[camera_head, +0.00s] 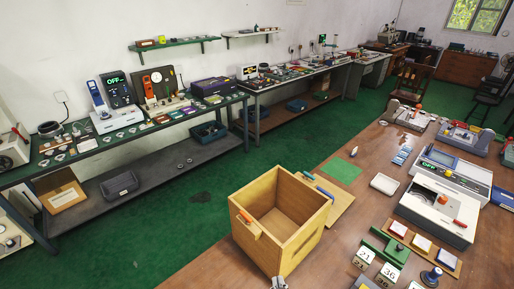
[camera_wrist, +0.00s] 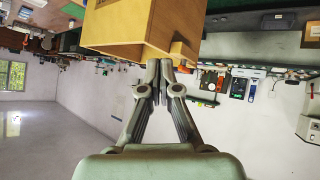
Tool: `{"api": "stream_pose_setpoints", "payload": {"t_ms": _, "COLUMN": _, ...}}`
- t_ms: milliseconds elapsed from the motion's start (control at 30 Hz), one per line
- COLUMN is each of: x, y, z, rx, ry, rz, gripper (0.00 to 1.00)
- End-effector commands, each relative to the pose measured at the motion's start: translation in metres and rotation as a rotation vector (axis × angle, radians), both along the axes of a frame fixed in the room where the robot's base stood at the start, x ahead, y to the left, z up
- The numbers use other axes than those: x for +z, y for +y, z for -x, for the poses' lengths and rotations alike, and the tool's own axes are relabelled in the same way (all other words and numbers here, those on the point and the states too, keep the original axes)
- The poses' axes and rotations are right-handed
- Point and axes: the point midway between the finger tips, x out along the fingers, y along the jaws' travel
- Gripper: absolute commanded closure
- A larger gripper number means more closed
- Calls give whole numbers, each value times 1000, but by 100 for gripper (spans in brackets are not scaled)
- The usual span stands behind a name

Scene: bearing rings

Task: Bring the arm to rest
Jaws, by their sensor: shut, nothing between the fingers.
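My gripper (camera_wrist: 160,68) is shut and empty in the wrist view, its two fingers together. In the head view only a small part of my gripper (camera_head: 279,283) shows at the bottom edge, just in front of the open wooden box. The wooden box (camera_head: 306,240) stands on the brown table, and its inside looks empty where I can see it. The box (camera_wrist: 130,25) also shows in the wrist view, at the top, just beyond my fingertips. I cannot tell whether the fingertips touch it. The wrist view shows the room upside down.
The brown table (camera_head: 352,212) holds a white machine (camera_head: 437,205), number blocks (camera_head: 388,273), a white tray (camera_head: 384,184) and colored cards (camera_head: 421,243) right of the box. A wooden lid-like board (camera_head: 341,205) lies behind the box. Loaded benches (camera_head: 130,135) line the wall. Green floor lies between.

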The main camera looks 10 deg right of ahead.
Motion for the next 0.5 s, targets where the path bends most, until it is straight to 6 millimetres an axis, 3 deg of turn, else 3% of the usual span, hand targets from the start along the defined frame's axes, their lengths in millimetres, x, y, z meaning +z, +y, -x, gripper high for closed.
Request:
{"api": "stream_pose_setpoints", "payload": {"t_ms": 33, "x": 20, "y": 29, "z": 9, "rx": 0, "ry": -71, "rz": -48, "gripper": 100}}
{"api": "stream_pose_setpoints", "payload": {"t_ms": 167, "x": 73, "y": 87, "z": 41, "rx": -14, "ry": -243, "rz": -218, "gripper": 100}}
{"api": "stream_pose_setpoints", "payload": {"t_ms": 200, "x": 108, "y": 80, "z": 37, "rx": -27, "ry": -235, "rz": -211, "gripper": 100}}
{"api": "stream_pose_setpoints", "payload": {"t_ms": 500, "x": 228, "y": 77, "z": 36, "rx": -33, "ry": -229, "rz": -208, "gripper": 100}}
